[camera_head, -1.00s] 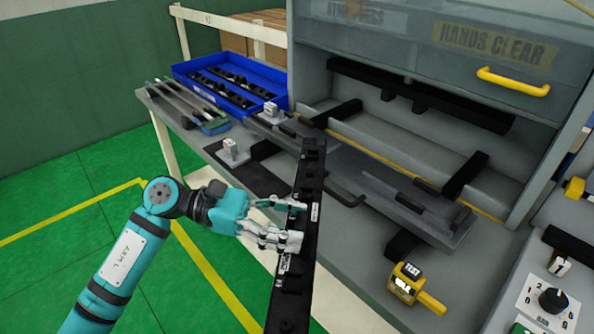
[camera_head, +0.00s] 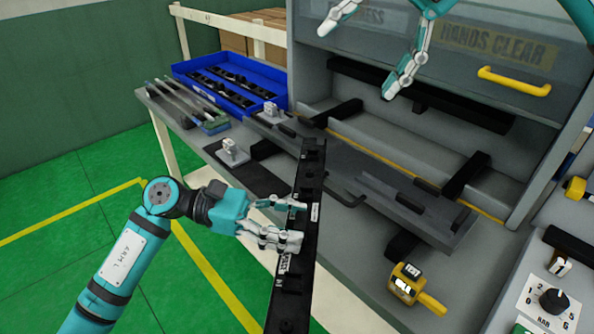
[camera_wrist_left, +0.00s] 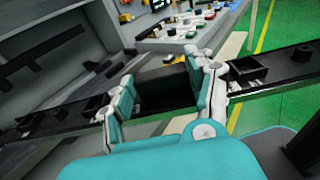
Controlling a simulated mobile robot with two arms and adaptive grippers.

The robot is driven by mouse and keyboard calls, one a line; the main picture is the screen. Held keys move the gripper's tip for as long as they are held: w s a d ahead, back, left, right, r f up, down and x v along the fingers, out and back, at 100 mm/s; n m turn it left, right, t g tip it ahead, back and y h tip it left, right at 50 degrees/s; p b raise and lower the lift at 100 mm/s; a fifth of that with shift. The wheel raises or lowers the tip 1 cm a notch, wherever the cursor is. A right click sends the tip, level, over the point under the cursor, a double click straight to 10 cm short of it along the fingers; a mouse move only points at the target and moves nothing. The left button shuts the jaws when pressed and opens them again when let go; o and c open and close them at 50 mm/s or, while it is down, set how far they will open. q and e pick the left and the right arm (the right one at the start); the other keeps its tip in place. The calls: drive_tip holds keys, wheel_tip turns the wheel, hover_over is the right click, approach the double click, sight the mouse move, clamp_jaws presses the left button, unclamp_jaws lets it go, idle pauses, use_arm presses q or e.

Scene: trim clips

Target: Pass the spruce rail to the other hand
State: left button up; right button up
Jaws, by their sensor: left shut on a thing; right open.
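A long black rail (camera_head: 306,217) with small clips along it and white labels is held up in front of the bench. It also crosses the left wrist view (camera_wrist_left: 258,84) from side to side. My left gripper (camera_head: 290,222) is shut on the rail near its middle; in the left wrist view its fingers (camera_wrist_left: 165,100) lie on both sides of it. My right gripper (camera_head: 366,50) is open and empty at the top of the head view, above and to the right of the rail, well apart from it.
A blue bin (camera_head: 232,86) with dark parts stands at the bench's back left. A grey machine with a yellow handle (camera_head: 513,82) fills the back right. A yellow tester (camera_head: 414,288) and a knob panel (camera_head: 549,300) are at the right. Green floor lies at the left.

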sight(297, 223)
use_arm(q)
drive_tip(key=shift+r, duration=0.1)
use_arm(e)
drive_tip(key=s+a+f+h, duration=0.1)
drive_tip(key=a+f+h, duration=0.1)
drive_tip(key=f, duration=0.7)
drive_tip(key=s+a+f+n+h, duration=0.1)
drive_tip(key=a+f+h, duration=0.2)
drive_tip(key=f, duration=0.6)
drive_tip(key=s+a+f+h, duration=0.2)
drive_tip(key=a+f, duration=0.1)
drive_tip(key=f, duration=0.7)
drive_tip(key=shift+f+n, duration=0.1)
drive_tip(key=shift+n, duration=0.3)
use_arm(q)
drive_tip(key=shift+d, duration=0.1)
use_arm(e)
drive_tip(key=shift+a, duration=0.15)
drive_tip(key=c, duration=1.5)
use_arm(q)
drive_tip(key=o, duration=1.5)
use_arm(e)
drive_tip(key=shift+c, duration=0.2)
